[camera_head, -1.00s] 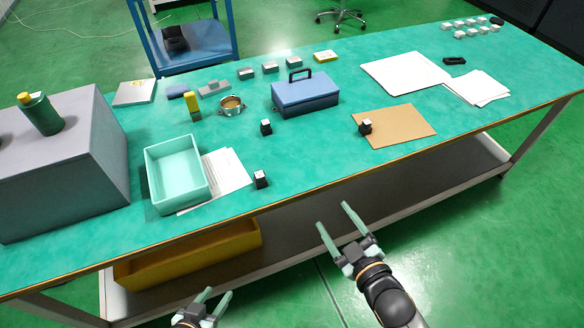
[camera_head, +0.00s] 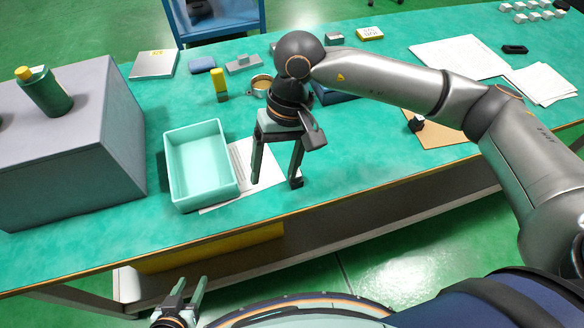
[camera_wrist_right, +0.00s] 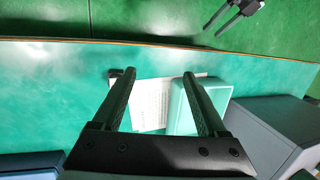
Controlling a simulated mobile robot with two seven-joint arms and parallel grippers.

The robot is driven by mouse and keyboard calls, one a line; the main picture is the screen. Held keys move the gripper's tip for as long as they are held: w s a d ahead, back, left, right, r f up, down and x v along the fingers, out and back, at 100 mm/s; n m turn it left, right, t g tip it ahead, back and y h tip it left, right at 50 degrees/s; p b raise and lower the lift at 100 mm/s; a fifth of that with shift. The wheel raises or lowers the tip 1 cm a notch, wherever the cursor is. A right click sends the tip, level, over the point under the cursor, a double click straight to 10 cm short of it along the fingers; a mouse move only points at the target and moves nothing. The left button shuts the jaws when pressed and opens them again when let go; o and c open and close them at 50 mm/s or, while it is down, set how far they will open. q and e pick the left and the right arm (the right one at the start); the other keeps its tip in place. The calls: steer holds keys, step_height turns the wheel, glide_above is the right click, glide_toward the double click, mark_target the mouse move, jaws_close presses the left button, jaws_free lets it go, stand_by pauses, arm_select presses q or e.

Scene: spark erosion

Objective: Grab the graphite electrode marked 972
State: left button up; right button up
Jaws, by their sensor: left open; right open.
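My right gripper (camera_head: 275,182) is open and points down over the front of the green bench, right of the tray. A small black block (camera_head: 297,182), likely an electrode, shows at its right fingertip. In the right wrist view this block (camera_wrist_right: 114,73) lies at the tip of the left-hand finger, outside the gap; contact cannot be told. Another black block with a pale top (camera_head: 416,123) stands on the brown board. A third, seen earlier, is hidden behind my right gripper. No number is readable. My left gripper (camera_head: 187,292) is open and empty, low in front of the bench.
A mint tray (camera_head: 232,190) stands left of my right gripper, with white paper (camera_head: 242,160) partly beneath it. A grey box (camera_head: 75,150) with a green cylinder stands farther left. My right arm partly covers the blue toolbox (camera_head: 335,96) and the brown board (camera_head: 445,134).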

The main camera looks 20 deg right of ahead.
steer(key=w+d+n+t+h, duration=0.1)
steer(key=w+d+t+h, duration=0.15)
steer(key=w+d, duration=0.2)
glide_above(298, 182)
steer(key=w, duration=0.1)
steer(key=shift+g, duration=0.45)
step_height(298, 182, down, 5)
steer(key=shift+w+r, duration=0.1)
steer(key=shift+w+f+p, duration=0.1)
steer(key=shift+f+p, duration=0.65)
steer(key=shift+f, duration=2.45)
arm_select(q)
steer(key=shift+w+r, duration=0.4)
steer(key=shift+r, duration=0.25)
arm_select(e)
steer(key=shift+c, duration=0.2)
jaws_close()
